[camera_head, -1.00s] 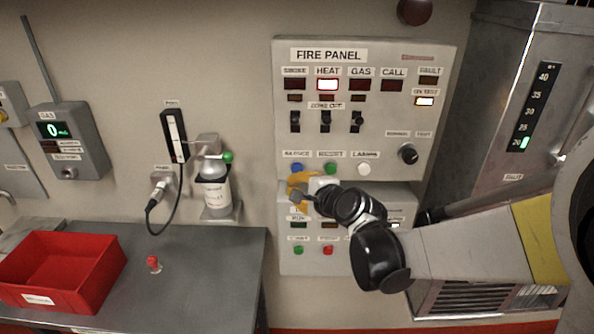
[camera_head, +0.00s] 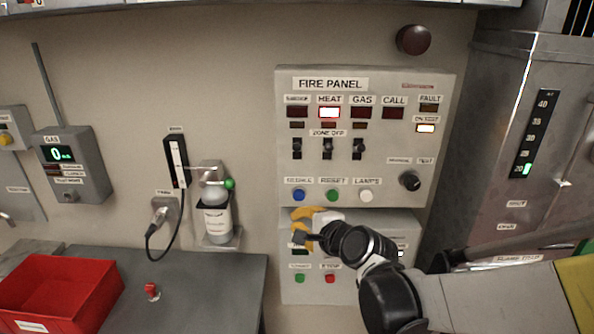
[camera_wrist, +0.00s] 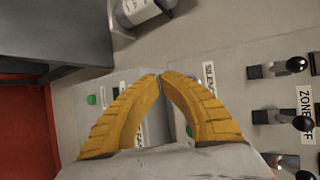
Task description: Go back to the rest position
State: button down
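My gripper (camera_head: 296,226) has yellow fingers and hangs in front of the lower panel box (camera_head: 343,290), just below the blue, green and white buttons of the fire panel (camera_head: 365,80). In the wrist view the curved yellow fingers (camera_wrist: 160,76) meet at their tips with nothing visible between them. I cannot tell whether the fingers touch the panel. My black and grey arm reaches in from the lower right and hides part of the lower box. The HEAT lamp (camera_head: 329,112) is lit.
A grey bench (camera_head: 215,285) with a red bin (camera_head: 75,275) and a small red-topped knob (camera_head: 151,291) is at lower left. A bottle (camera_head: 217,215) hangs on the wall beside the panel. A metal cabinet (camera_head: 490,170) stands close at right. A dark red dome (camera_head: 413,40) is above.

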jog(key=s+d+f+n+g+h+b, duration=0.2)
jog(key=s+d+n, duration=0.5)
jog(key=s, duration=0.5)
jog(key=s+d+f+n+g+h+b, duration=0.2)
jog(key=s+d+f+n+h+b, duration=0.2)
jog(key=s+d+f+n, duration=0.3)
jog(key=s+d, duration=0.4)
jog(key=s, duration=0.1)
jog(key=shift+s+d+g+b, duration=0.2)
jog(key=shift+s+g+b, duration=0.1)
jog(key=shift+s+g, duration=0.1)
